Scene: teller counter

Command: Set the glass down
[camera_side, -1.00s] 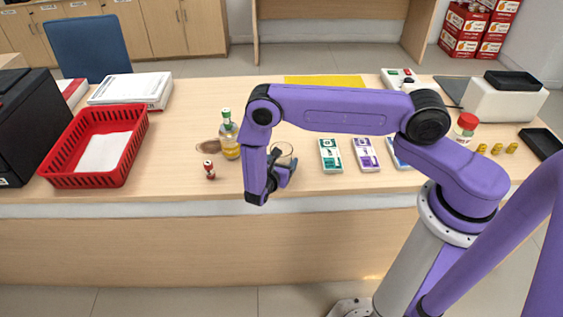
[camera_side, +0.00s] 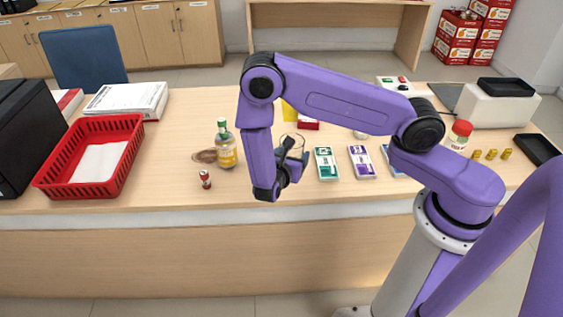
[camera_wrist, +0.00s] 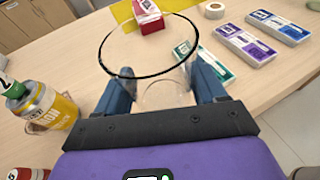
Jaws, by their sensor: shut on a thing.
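A clear glass with a dark rim (camera_wrist: 150,50) is between the two blue fingers of my gripper (camera_wrist: 165,88) in the wrist view. The fingers are shut on its sides, and it stands roughly in line with them. In the side view my gripper (camera_side: 290,165) is low over the front part of the counter (camera_side: 130,205). The glass (camera_side: 294,146) shows faintly there, partly hidden behind my gripper and wrist. I cannot tell whether its base touches the counter.
A bottle with a yellow label (camera_side: 226,148) stands left of my gripper, with a small red-and-white item (camera_side: 205,179) near it. Bundles with green (camera_side: 326,164) and purple (camera_side: 362,162) bands lie to the right. A red box (camera_side: 307,124) lies behind. A red basket (camera_side: 68,188) is far left.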

